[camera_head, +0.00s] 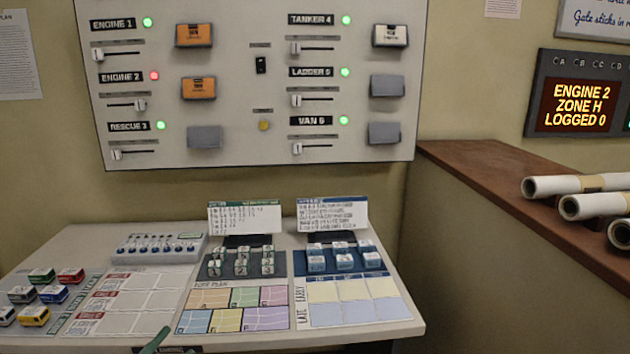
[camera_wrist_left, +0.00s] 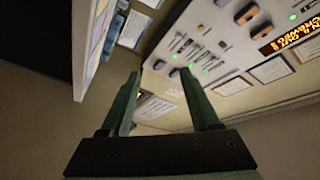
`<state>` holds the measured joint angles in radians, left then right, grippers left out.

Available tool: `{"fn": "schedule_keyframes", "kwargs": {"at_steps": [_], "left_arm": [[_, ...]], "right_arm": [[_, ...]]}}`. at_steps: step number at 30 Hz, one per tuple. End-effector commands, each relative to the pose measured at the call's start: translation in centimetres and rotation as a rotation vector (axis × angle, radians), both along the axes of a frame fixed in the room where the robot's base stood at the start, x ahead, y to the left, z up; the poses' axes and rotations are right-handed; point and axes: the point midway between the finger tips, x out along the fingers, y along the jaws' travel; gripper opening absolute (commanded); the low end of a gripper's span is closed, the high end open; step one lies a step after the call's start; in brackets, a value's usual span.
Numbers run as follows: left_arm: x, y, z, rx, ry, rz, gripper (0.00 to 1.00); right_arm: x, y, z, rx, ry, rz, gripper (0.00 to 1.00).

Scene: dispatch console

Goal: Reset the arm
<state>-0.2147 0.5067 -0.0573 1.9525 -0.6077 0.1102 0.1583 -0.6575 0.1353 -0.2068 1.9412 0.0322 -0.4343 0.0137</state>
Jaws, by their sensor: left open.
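My left gripper (camera_wrist_left: 155,95) shows in the left wrist view with its two green fingers apart and nothing between them. In the head view only a green fingertip of it (camera_head: 156,340) shows at the bottom edge, in front of the desk's front edge. The desk (camera_head: 408,325) and the wall panel (camera_head: 230,90) lie beyond it. In the left wrist view the panel (camera_wrist_left: 205,50) appears tilted, past the fingers. My right gripper is not in view.
Toy vehicles (camera_head: 45,290) and a grey peg rack (camera_head: 158,248) stand on the desk's left. Small blocks (camera_head: 240,262) sit before two cards. A brown ledge (camera_head: 490,170) with rolled papers (camera_head: 560,186) is at the right. A display (camera_head: 578,105) reads ENGINE 2 ZONE H LOGGED 0.

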Motion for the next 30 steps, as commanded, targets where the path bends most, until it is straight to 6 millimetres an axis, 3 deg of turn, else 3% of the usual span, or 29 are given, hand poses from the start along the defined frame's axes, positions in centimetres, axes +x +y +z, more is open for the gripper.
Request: {"fn": "schedule_keyframes", "kwargs": {"at_steps": [1,6,9,12,15,18,30], "left_arm": [[-1.6,-0.3,-3.7,-0.125,0.142,0.057,0.62],[-8.2,-2.1,-14.6,-0.426,0.551,0.219,0.62],[-12.7,-4.1,-19.2,-0.552,0.755,0.287,0.62],[-16.6,-6.0,-22.1,-0.643,0.911,0.334,0.62],[-19.1,-7.5,-23.7,-0.699,1.009,0.358,0.62],[-20.4,-8.2,-24.4,-0.726,1.056,0.37,0.62],[-20.5,-8.3,-24.6,-0.73,1.063,0.372,0.62]], "right_arm": [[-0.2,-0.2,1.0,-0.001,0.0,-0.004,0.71],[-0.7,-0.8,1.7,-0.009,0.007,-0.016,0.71],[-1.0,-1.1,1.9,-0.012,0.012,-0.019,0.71],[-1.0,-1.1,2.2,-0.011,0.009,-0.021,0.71],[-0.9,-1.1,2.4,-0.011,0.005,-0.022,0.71],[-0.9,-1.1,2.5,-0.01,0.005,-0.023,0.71],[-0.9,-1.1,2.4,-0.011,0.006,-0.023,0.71]]}}
